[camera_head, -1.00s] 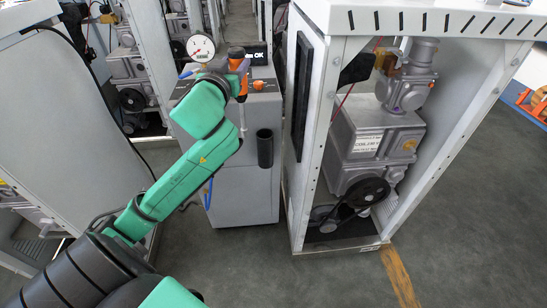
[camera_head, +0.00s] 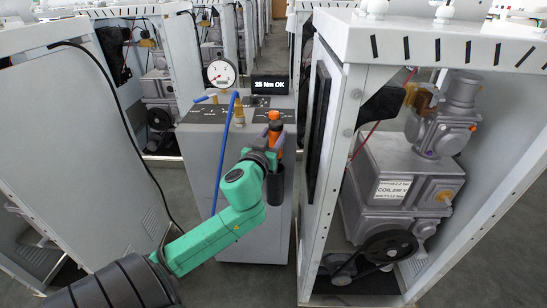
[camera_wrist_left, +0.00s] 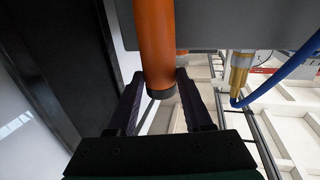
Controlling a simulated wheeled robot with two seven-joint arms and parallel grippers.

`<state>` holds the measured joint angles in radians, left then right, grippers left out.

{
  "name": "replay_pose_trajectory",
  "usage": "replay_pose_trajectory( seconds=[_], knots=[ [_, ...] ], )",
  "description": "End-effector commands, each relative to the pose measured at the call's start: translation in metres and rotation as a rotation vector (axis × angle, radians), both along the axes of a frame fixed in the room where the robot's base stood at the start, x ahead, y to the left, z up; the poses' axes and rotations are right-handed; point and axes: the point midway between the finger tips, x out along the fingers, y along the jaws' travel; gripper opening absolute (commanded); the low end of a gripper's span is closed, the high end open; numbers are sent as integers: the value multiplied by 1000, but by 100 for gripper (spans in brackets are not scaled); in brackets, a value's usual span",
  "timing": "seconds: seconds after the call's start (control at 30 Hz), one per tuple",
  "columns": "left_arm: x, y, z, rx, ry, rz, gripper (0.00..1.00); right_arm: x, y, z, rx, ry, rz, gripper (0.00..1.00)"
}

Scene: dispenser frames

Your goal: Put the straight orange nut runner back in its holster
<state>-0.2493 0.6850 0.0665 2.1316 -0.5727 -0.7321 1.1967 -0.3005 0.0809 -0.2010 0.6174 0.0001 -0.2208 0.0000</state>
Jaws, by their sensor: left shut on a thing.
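The orange nut runner (camera_head: 274,127) is upright at the front right of the grey cart. My left gripper (camera_head: 272,152) is shut on it. In the left wrist view the runner's orange body (camera_wrist_left: 155,40) with its dark end stands between the two black fingers (camera_wrist_left: 158,98). The black tube holster (camera_head: 276,184) is on the cart's front right, directly below the gripper in the head view. The gripper and my wrist cover the holster's mouth, so I cannot tell whether the runner's lower end is inside it. My right gripper is not in view.
The grey cart (camera_head: 245,222) carries a round gauge (camera_head: 221,73), a display (camera_head: 270,85) reading "25 Nm OK" and a blue hose (camera_head: 224,150). A white cabinet frame (camera_head: 330,190) with a grey machine stands close on the right. A pale panel (camera_head: 85,150) stands on the left.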

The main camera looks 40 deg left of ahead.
Motion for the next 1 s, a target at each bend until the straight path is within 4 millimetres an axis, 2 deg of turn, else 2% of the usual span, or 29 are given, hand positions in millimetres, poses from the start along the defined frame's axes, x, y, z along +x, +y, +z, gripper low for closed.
replay_pose_trajectory(
  seconds=[0.17, 0.3, 0.5, 0.53, 0.6, 1.0],
  knots=[
    [0, 0, -26, 1, -1, 0, 0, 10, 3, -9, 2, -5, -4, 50],
    [0, 0, -50, 2, -1, 1, 0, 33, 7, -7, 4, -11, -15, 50],
    [0, 0, -51, 0, -2, 0, 0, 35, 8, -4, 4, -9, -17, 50],
    [0, 0, -52, -2, 1, 0, 54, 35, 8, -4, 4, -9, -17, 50],
    [0, 0, -52, -2, 1, 0, 80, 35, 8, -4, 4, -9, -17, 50],
    [-5, -3, -52, -3, 0, -1, 80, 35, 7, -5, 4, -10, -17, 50]
  ],
)
